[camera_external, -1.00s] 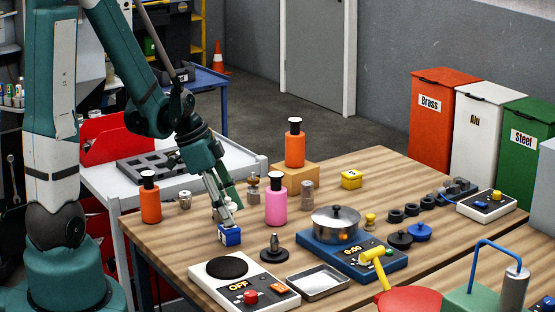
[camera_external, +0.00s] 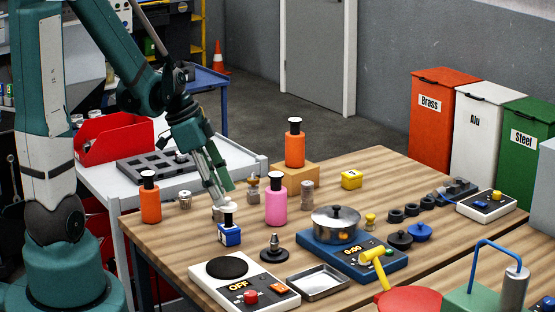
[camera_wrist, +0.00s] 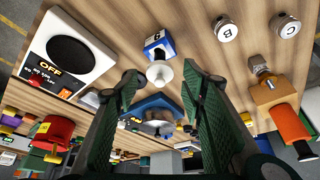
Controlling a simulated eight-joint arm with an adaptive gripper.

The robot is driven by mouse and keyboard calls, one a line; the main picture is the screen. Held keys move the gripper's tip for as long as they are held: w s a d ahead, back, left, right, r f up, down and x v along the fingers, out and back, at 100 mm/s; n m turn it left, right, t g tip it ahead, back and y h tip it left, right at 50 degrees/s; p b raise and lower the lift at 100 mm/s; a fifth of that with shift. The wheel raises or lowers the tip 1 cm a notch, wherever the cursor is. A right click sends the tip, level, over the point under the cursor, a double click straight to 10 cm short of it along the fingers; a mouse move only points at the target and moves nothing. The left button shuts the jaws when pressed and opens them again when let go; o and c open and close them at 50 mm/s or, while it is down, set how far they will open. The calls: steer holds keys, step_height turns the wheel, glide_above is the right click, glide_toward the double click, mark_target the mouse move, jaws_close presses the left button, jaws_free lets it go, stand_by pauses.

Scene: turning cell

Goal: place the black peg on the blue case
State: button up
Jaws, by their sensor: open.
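The blue case (camera_external: 230,237) lies on the wooden table, left of the pink bottle. The black peg (camera_external: 228,221) stands upright on top of it, with a pale round head. The wrist view shows the blue case (camera_wrist: 158,40) with the peg's white head (camera_wrist: 160,73) toward me, its dark body partly hidden behind. My gripper (camera_external: 220,194) is just above the peg. In the wrist view its green fingers (camera_wrist: 162,80) are spread apart, with the peg's head between their tips in the picture. Nothing is held. Whether a finger touches the head I cannot tell.
The pink bottle (camera_external: 276,205) stands close right of the case. An orange bottle (camera_external: 150,200) stands at the left. Metal weights (camera_external: 253,190) stand behind.

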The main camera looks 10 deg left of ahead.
steer(key=v, duration=0.6)
steer(key=shift+r+p, duration=0.25)
steer(key=shift+p, duration=0.2)
steer(key=shift+a, duration=0.3)
steer(key=s+a+r+n+t+y, duration=0.1)
steer(key=a+r+n+t+y, duration=0.1)
steer(key=a+r+n, duration=0.3)
steer(key=s+a+r+n+t+y, duration=0.1)
steer(key=a+r+n+t, duration=0.3)
steer(key=a+n, duration=0.7)
steer(key=a+r+y, duration=0.1)
steer(key=a+r, duration=0.1)
steer(key=a, duration=0.3)
steer(key=shift+s+a+n+t, duration=0.25)
steer(key=shift+s+n+t, duration=0.05)
steer(key=shift+s+n, duration=0.1)
